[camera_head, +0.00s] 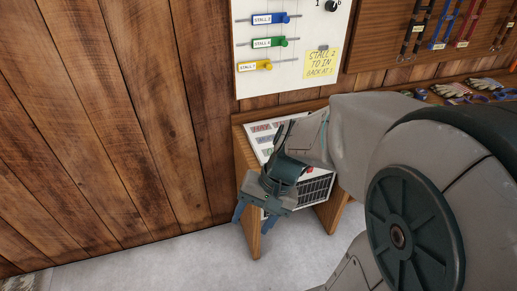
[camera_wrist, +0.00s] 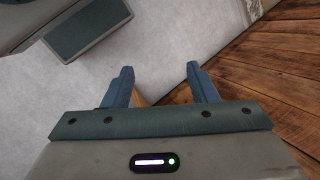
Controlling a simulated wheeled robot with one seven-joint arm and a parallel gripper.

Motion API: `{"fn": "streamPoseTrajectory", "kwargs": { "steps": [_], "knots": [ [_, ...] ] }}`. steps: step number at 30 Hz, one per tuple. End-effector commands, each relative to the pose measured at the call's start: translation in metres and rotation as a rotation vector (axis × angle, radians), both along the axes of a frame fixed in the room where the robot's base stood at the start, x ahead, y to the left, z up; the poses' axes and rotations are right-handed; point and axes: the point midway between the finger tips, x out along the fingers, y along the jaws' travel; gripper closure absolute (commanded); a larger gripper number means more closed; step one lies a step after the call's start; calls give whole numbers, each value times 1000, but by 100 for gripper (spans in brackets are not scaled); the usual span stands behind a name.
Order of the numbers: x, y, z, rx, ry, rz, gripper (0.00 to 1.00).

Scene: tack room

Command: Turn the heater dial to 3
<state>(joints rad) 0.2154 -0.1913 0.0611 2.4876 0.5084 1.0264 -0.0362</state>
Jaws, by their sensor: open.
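The dial is not in the wrist view.
Blue, green and yellow sliders with stall labels and a yellow note (camera_head: 321,64) are on the board. My arm crosses in front of the wooden stand (camera_head: 242,160) and partly hides its papers and dark grille (camera_head: 316,190). Gloves and straps lie at right. Floor at left is clear.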

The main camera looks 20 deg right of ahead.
Motion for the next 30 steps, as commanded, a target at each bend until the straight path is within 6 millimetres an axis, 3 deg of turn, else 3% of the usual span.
{"fn": "streamPoseTrajectory", "kwargs": {
  "steps": [1,7,10,13,17,21,27,30],
  "knots": [
    [6,6,-32,90,63,-77,47],
    [48,25,-86,481,232,-405,47],
    [80,20,-111,680,281,-589,47],
    [114,1,-137,877,302,-783,47],
    [156,-41,-178,1123,293,-1053,47],
    [188,-106,-232,1362,236,-1357,47],
    [199,-192,-303,1580,111,-1717,47],
    [196,-217,-325,1632,61,-1826,47]
  ]
}}
